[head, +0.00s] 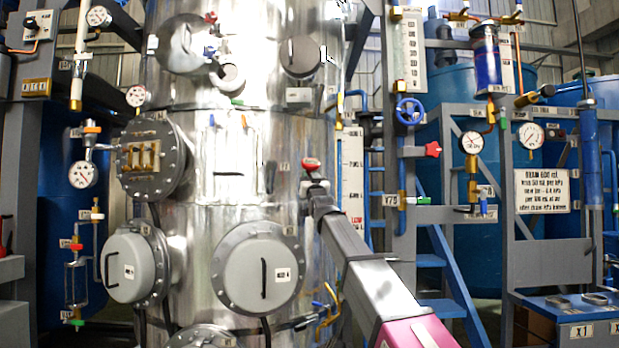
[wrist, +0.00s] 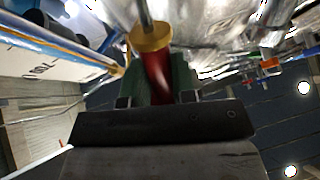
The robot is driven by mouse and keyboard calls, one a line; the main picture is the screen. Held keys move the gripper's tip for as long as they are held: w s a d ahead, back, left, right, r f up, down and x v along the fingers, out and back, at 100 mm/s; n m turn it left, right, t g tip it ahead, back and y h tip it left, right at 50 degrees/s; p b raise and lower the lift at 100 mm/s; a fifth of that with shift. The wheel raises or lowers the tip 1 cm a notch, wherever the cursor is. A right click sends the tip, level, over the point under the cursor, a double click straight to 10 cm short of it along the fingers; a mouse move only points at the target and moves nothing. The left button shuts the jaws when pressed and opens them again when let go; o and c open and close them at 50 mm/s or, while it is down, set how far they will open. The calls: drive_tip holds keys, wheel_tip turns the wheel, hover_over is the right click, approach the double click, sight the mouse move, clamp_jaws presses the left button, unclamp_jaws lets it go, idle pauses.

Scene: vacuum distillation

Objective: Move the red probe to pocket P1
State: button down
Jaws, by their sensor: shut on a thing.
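The red probe (wrist: 157,75) is between the jaws of my gripper (wrist: 158,88) in the wrist view. It has a red body, a brass collar and a thin metal rod running out of the top of the picture. In the head view my gripper (head: 315,186) is in front of the right side of the steel column, with the probe's red part (head: 311,163) showing at its tip. A round flange (head: 160,183) with several brass fittings sits on the column's left side. I cannot read which place is marked P1.
The steel column (head: 235,155) fills the middle, with grey round covers (head: 262,270) and small valves on it. Gauges and pipes stand on the right rack (head: 447,170). A blue-topped table (head: 575,305) is at lower right. A ruled white panel (wrist: 40,62) is close in the wrist view.

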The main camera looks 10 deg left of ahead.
drive_tip(key=w+a+f, duration=0.1)
drive_tip(key=w+f, duration=0.2)
drive_tip(key=f, duration=0.2)
drive_tip(key=shift+a, duration=0.35)
idle(2.0)
drive_tip(key=c, duration=0.8)
unclamp_jaws()
drive_tip(key=shift+c, duration=0.2)
drive_tip(key=v, duration=1)
drive_tip(key=shift+s+d+f, duration=0.2)
